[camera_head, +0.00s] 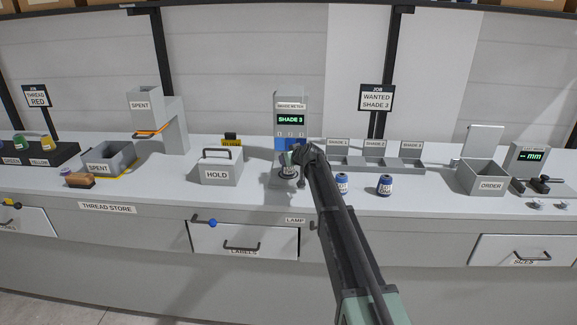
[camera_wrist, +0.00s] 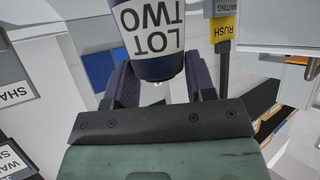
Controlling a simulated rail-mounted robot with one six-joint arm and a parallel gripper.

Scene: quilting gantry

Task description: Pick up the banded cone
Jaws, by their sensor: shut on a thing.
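A dark navy cone with a white band-like label reading "LOT TWO" (camera_wrist: 152,38) fills the top middle of the wrist view, upside down there. My gripper (camera_wrist: 155,85) is shut on it, with a dark padded finger on each side. In the head view my gripper (camera_head: 301,155) is in front of the shade meter (camera_head: 290,103), which reads "SHADE 3". The held cone is mostly hidden there by my gripper. Two other blue cones with pale labels, one on the left (camera_head: 342,184) and one on the right (camera_head: 385,186), stand upright on the bench to the right of my arm.
A sign reads "WANTED SHADE 3" (camera_head: 377,98). The shade trays (camera_head: 405,163) lie at the back, right of the meter. The HOLD box (camera_head: 220,173) stands left of my gripper, and the ORDER bin (camera_head: 482,181) stands right. Bench front between the right cone and the bin is clear.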

